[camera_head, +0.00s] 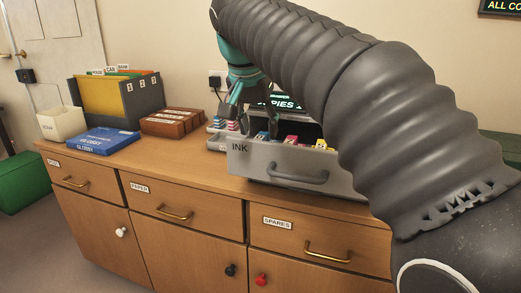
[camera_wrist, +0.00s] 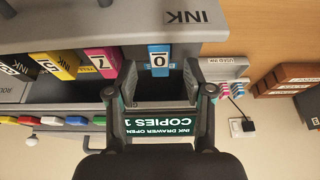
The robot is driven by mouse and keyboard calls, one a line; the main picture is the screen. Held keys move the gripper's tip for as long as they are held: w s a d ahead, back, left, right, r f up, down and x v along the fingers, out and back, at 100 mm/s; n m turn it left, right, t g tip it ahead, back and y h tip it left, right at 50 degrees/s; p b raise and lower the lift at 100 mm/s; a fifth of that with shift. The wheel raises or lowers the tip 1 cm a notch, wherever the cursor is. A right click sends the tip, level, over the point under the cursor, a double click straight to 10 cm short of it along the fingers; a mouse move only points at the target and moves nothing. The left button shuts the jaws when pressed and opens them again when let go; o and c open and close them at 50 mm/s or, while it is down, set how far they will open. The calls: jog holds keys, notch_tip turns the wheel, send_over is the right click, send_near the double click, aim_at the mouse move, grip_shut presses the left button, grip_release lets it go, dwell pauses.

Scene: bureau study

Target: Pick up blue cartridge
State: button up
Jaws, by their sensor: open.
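The blue cartridge (camera_wrist: 159,60) stands in a slot of the open grey ink drawer (camera_wrist: 90,27), at the row's end nearest the INK label in the wrist view. In the head view the blue cartridge (camera_head: 262,135) shows small behind the drawer front (camera_head: 300,168). My gripper (camera_wrist: 158,84) is open and empty, with its fingers on either side of the cartridge's near end in the wrist view. I cannot tell whether they touch it. In the head view my gripper (camera_head: 252,120) points down over the drawer's left end.
A magenta cartridge (camera_wrist: 102,61) and a yellow one (camera_wrist: 53,66) stand beside the blue one. A used-ink tray (camera_wrist: 225,90) sits next to the drawer. Brown boxes (camera_head: 174,122), a blue box (camera_head: 103,141) and a file holder (camera_head: 115,97) stand on the wooden cabinet (camera_head: 185,176).

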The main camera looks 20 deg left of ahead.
jog(key=shift+w+f, duration=0.3)
jog(key=shift+f, duration=0.35)
grip_shut()
